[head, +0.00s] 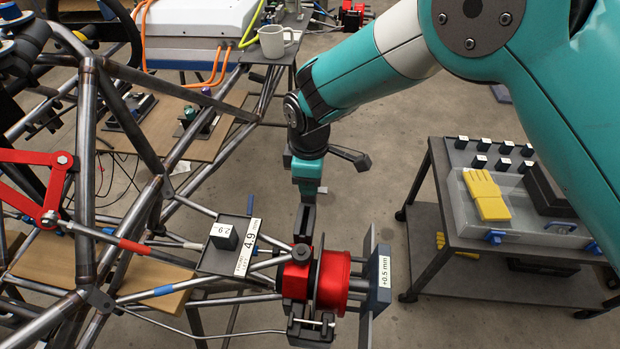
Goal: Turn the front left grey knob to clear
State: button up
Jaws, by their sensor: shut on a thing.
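My gripper (304,225) points down over the wheel hub in the head view, its dark fingers close together. They are shut on a small grey knob (301,252) at the top of the red upright; the fingers and the small size hide most of it, so its turn position cannot be told. The red hub drum (336,282) sits just right of the fingers. A dark plate (380,290) with a "+0.5 mm" label stands at the hub's outer side. A white strip (248,246) reading "4.9 mm" lies on a small dark tray left of the fingers.
Bare chassis tubes (85,170) fill the left. A dark cube (225,236) with a white label stands on the small tray. A cart (500,210) with yellow gloves and small dark blocks stands at the right. A white mug (276,41) stands on a table behind. Floor is open between hub and cart.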

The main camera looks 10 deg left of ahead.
jog(key=shift+w+r, duration=0.1)
jog(key=o, duration=0.9)
notch_tip(320, 180, up, 17)
jog(key=shift+r+b, duration=0.2)
jog(key=shift+b, duration=0.95)
jog(key=s+d+r+m+y, duration=0.1)
jog(key=s+d+r+m, duration=0.2)
jog(key=d, duration=0.5)
jog(key=s+d+r+m+y, duration=0.1)
jog(key=s+d+r+m, duration=0.2)
jog(key=d, duration=0.5)
jog(key=s+d+m, duration=0.2)
jog(key=s, duration=0.2)
jog(key=s+d+f+m+y, duration=0.1)
jog(key=s+d+m, duration=0.1)
jog(key=s, duration=0.3)
jog(key=s+d+m+y, duration=0.1)
jog(key=s+d, duration=0.3)
jog(key=shift+s+d+f+m, duration=0.1)
jog(key=shift+s+f+m, duration=0.15)
jog(key=shift+m, duration=0.15)
